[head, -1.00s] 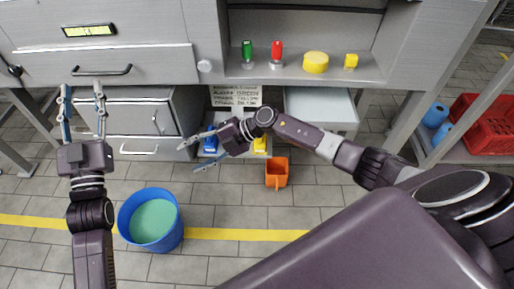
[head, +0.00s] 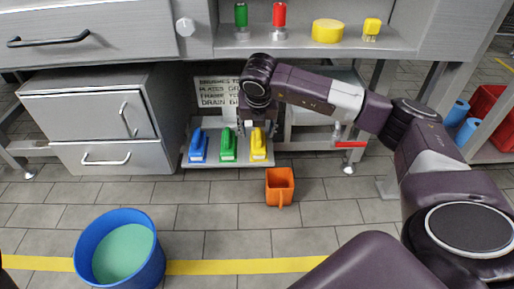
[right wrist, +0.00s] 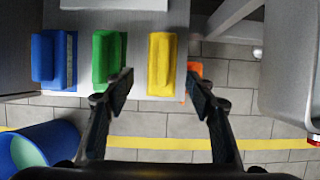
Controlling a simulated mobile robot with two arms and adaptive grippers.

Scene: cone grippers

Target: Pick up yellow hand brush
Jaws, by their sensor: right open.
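The yellow hand brush (head: 257,143) stands on a low grey shelf (head: 197,162), rightmost of three brushes. It also shows in the right wrist view (right wrist: 161,62), upper middle, in line with the gap between the fingers. My right gripper (right wrist: 160,78) is open and empty, with a fingertip to either side of the yellow brush in that picture; I cannot tell how far off the brush is. My left gripper is out of view.
A green brush (head: 228,145) stands close left of the yellow one, then a blue brush (head: 198,145). An orange container (head: 280,187) is on the floor to the right. A blue bucket (head: 85,262) stands front left. Grey drawers (head: 90,110) are left of the shelf.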

